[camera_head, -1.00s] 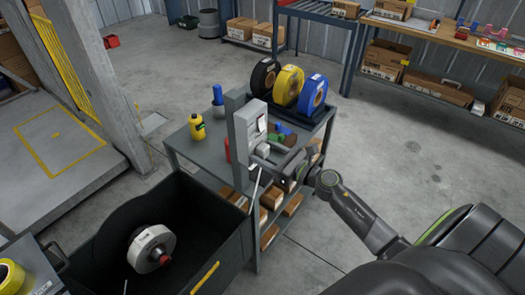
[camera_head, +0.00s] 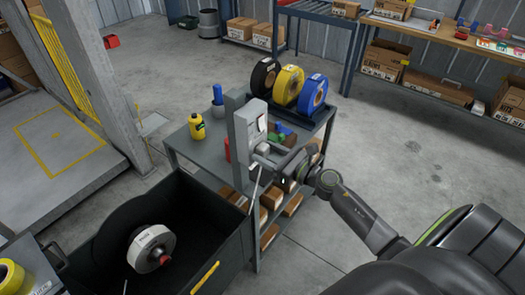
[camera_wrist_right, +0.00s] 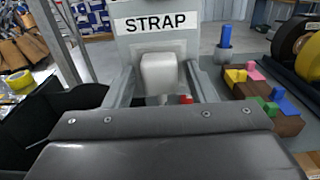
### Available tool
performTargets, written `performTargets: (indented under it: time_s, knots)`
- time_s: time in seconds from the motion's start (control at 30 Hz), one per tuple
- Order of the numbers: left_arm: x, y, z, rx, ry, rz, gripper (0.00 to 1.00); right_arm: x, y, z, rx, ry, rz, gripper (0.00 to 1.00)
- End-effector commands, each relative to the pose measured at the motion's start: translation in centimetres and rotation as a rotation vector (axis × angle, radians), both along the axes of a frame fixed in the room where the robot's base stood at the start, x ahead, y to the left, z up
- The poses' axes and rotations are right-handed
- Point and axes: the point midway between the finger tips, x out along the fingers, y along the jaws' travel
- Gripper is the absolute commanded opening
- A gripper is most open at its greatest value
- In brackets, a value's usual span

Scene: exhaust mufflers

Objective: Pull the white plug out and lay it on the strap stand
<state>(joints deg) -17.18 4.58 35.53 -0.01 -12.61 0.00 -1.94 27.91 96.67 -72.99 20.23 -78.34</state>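The white plug (camera_wrist_right: 160,74) is a blocky piece on the front of a grey upright box (camera_wrist_right: 204,22), just below a label reading STRAP. In the head view the plug (camera_head: 264,148) is small, on the right side of the grey box (camera_head: 246,128). My right gripper (camera_wrist_right: 161,88) has one finger on each side of the plug, with narrow gaps showing; it is open around it. In the head view my right gripper (camera_head: 268,157) reaches the box from the right. Whether the plug is seated in a socket is hidden. My left gripper is out of view.
The box stands on a grey cart (camera_head: 212,155). Behind it are black, yellow (camera_head: 287,86) and blue rolls, and coloured blocks on a brown base (camera_wrist_right: 278,118). A yellow bottle (camera_head: 197,127) and blue-topped item (camera_head: 218,100) stand left. A black bin (camera_head: 105,228) sits in front.

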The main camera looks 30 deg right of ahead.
Motion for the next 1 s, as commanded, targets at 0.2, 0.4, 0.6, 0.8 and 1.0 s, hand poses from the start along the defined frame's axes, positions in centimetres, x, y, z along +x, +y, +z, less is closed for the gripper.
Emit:
performTargets:
  time_s: [0.2,0.4,0.6,0.8,1.0]
  knots:
    - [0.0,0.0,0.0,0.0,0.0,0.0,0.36,0.0,0.0,0.0,0.0,0.0,0.0,0.22]
    - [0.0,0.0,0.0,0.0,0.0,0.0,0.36,0.0,0.0,0.0,0.0,0.0,0.0,0.0]
    - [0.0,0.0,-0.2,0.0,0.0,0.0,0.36,-0.3,-0.2,-0.1,-0.001,0.001,-0.001,0.0]
    - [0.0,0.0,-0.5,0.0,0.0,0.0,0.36,-1.1,-0.5,-0.1,-0.002,-0.001,-0.001,0.0]
    - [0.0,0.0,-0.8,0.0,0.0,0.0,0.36,-1.8,-0.8,-0.1,-0.001,0.0,0.0,0.0]
